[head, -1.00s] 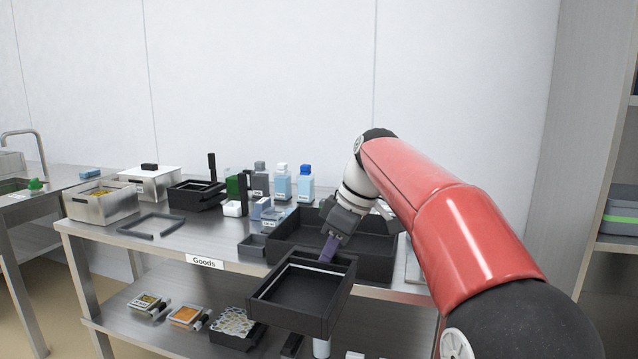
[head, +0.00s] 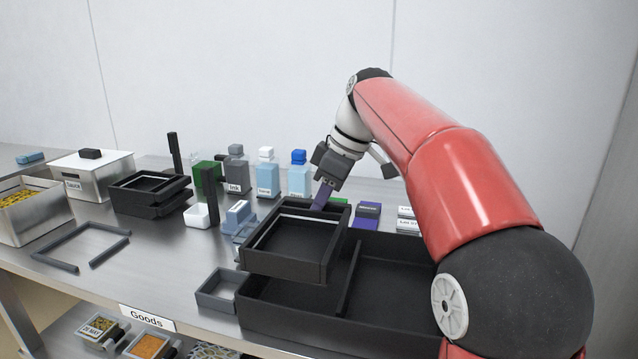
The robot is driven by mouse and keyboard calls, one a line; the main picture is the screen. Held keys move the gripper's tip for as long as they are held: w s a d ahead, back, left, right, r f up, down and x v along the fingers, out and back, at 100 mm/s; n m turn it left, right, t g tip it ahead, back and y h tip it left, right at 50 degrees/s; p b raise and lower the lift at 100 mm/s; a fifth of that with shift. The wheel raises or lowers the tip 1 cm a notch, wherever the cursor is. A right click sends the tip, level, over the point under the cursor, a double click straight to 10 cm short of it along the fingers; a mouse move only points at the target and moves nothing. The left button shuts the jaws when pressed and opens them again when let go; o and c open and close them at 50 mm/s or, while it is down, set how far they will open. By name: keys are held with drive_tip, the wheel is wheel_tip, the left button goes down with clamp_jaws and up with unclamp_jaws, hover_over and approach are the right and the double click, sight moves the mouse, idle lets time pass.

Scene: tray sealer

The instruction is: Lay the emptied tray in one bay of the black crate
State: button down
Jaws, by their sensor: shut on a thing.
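The emptied tray (head: 288,267) is black and square with a pale line inside its rim, and its inside looks bare. My gripper (head: 322,198), with purple fingers, is shut on the tray's back edge. The tray hangs roughly level over the left bay of the black crate (head: 300,325), overlapping its back left part in the head view. A thin divider (head: 350,280) parts the crate; its right bay (head: 392,285) looks empty. The tray hides much of the left bay, and I cannot tell if it touches the crate.
A small dark box (head: 220,290) stands just left of the crate. Several bottles, such as the ink bottle (head: 236,170), stand behind. A dark stacked frame unit (head: 150,193), a flat grey frame (head: 80,248) and a lidded sauce pan (head: 92,176) are further left.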

drive_tip(key=shift+w, duration=0.15)
drive_tip(key=shift+f+b, duration=0.65)
drive_tip(key=shift+f, duration=0.4)
wheel_tip(320, 180, down, 7)
drive_tip(key=b, duration=0.6)
drive_tip(key=shift+f, duration=0.1)
drive_tip(key=shift+d, duration=0.1)
idle(0.5)
drive_tip(key=c, duration=1.3)
unclamp_jaws()
drive_tip(key=c, duration=0.3)
